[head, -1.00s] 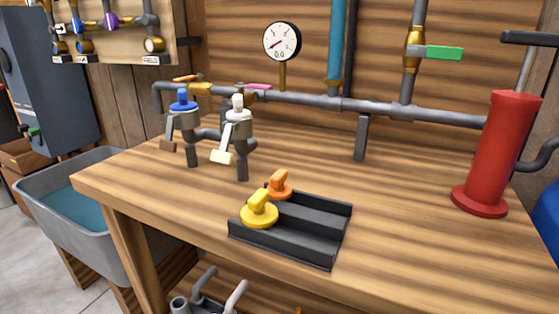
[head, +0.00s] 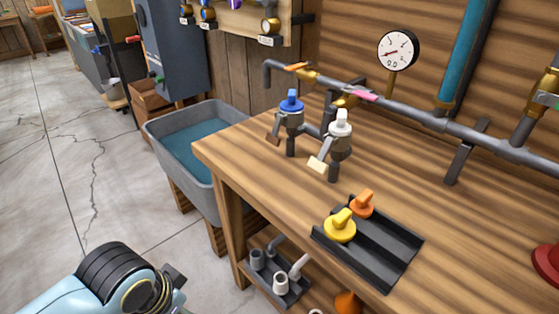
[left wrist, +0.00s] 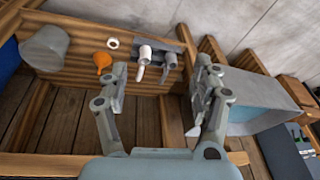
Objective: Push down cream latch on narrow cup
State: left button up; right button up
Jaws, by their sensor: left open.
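A cream latch (head: 317,165) sticks out tilted down to the left from a grey cup fitting (head: 338,142) with a white top. Beside it on the left is a similar fitting with a blue top (head: 291,105) and a brown latch (head: 273,135). Both stand on the bench on short dark stems. In the head view only part of my left arm shows at the bottom left, away from the bench. My left gripper (left wrist: 160,68) shows in the left wrist view with its fingers spread and nothing between them. My right gripper is not in view.
A black tray (head: 385,258) with yellow (head: 341,226) and orange (head: 362,203) knobs lies near the front edge. A pipe with a gauge (head: 398,50) runs behind. A grey basin (head: 160,135) stands left. Pipe pieces (head: 275,270) and an orange funnel (left wrist: 103,62) are below the bench.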

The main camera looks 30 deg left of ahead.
pick_arm(q)
jog(key=w+d+r+m+t+h+p, duration=0.1)
jog(key=w+d+r+p, duration=0.15)
jog(key=r, duration=0.55)
jog(key=w+d+r+m+t+h+p, duration=0.1)
jog(key=w+d+r+p, duration=0.15)
jog(key=r, duration=0.45)
jog(key=m+t+h, duration=0.1)
jog(key=t+h, duration=0.2)
jog(key=t, duration=0.5)
send_near(318, 162)
jog(key=x, duration=1)
